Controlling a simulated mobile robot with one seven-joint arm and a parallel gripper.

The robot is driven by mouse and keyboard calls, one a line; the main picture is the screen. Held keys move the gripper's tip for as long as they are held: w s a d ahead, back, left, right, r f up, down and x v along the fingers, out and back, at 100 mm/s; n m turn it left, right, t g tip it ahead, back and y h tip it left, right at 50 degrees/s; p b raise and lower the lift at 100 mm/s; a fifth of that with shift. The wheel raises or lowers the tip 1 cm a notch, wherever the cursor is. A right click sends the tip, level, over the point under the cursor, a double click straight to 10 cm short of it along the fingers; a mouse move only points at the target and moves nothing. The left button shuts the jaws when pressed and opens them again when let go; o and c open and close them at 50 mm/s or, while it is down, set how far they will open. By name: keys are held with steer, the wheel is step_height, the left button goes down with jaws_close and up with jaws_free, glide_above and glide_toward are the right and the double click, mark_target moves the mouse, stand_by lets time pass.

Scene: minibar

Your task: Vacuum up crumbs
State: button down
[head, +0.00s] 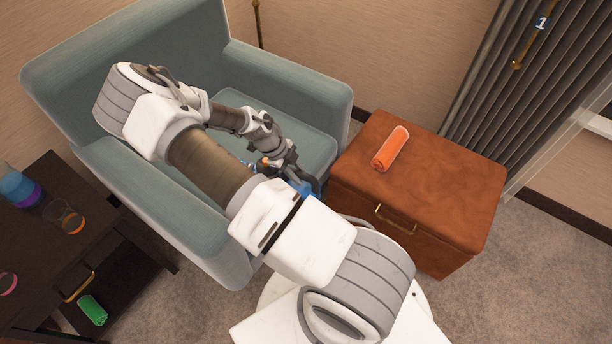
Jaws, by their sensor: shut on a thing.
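My arm reaches over the teal armchair (310,92), and my gripper (284,172) is low over the front of its seat. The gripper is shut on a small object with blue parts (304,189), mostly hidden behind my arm. A bit of orange also shows beside the gripper. I cannot tell from this view whether the object is a vacuum. No crumbs can be made out on the visible part of the seat; my arm covers much of it.
A brown leather cabinet (440,165) with an orange rolled item (390,148) stands right of the armchair. A dark table (40,240) at left holds glasses (66,216) and has a green roll (92,310) below. A grey curtain (530,75) hangs at back right.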

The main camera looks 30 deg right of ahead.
steer(key=shift+w+a, duration=0.35)
steer(key=shift+w, duration=0.25)
steer(key=shift+w+a, duration=0.35)
steer(key=shift+w, duration=0.2)
steer(key=shift+w+r, duration=0.2)
steer(key=shift+r+p, duration=1.8)
steer(key=shift+r, duration=1.2)
steer(key=shift+s, duration=0.1)
